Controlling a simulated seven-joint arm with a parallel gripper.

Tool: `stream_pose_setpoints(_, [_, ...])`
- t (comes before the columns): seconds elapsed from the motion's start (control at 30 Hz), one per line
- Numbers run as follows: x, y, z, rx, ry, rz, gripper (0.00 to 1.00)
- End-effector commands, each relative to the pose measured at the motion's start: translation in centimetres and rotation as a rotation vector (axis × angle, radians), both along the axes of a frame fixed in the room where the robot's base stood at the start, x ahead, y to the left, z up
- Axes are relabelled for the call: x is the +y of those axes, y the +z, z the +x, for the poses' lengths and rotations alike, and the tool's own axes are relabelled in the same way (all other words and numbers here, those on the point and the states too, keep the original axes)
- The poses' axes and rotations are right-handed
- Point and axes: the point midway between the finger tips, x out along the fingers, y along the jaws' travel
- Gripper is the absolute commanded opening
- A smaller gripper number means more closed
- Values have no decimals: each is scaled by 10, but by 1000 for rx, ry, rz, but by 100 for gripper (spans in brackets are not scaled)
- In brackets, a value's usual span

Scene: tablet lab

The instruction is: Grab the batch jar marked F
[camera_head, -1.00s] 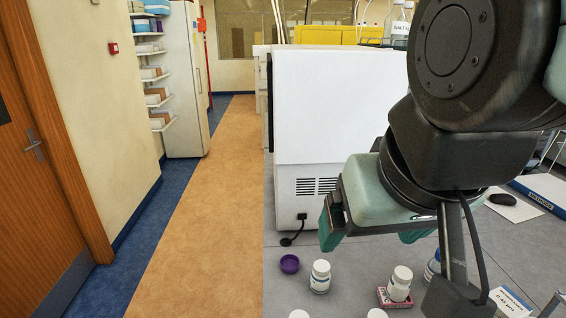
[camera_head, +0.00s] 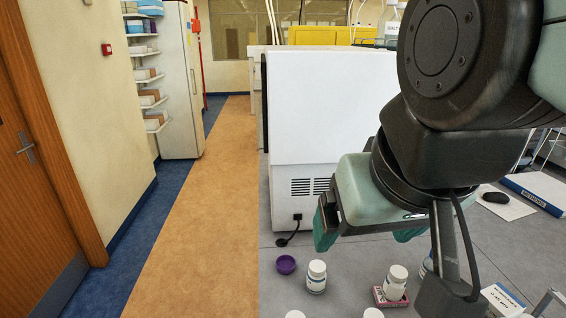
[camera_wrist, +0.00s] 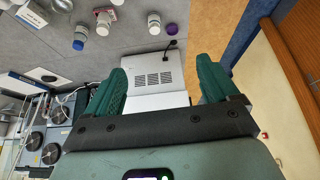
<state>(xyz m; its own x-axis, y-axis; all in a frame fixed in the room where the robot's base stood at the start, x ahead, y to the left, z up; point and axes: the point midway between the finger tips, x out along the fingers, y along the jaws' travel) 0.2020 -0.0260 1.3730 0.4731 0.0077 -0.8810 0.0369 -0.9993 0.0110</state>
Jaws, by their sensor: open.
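Several small white-capped jars stand on the grey bench. Another jar (camera_head: 395,283) stands on a small pink box (camera_head: 379,297). A blue-marked jar (camera_head: 426,266) is partly hidden behind my arm. Two white caps (camera_head: 295,314) (camera_head: 373,313) are cut off by the bottom edge. I cannot read an F on any label. My gripper (camera_head: 367,235) is open and empty above the bench, beyond the jars. In the wrist view its fingers (camera_wrist: 161,78) are apart, with jars (camera_wrist: 154,23) (camera_wrist: 80,36) beyond them.
A large white machine (camera_head: 330,120) stands on the bench close behind my gripper, its cable (camera_head: 290,238) lying on the bench. A labelled box (camera_head: 503,301) is at the lower right. A blue binder (camera_head: 532,191) and a black mouse (camera_head: 496,197) lie at right. Open floor is left.

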Motion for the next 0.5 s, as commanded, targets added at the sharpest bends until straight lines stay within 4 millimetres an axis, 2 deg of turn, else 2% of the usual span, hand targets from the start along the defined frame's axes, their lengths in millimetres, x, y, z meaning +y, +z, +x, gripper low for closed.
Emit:
stream_pose_setpoints(0.27, [-1,-5,1,26,1,-11,88])
stream_pose_setpoints(0.37, [-7,-21,4,116,7,-53,88])
stream_pose_setpoints(0.5, [-22,-59,8,336,26,-182,88])
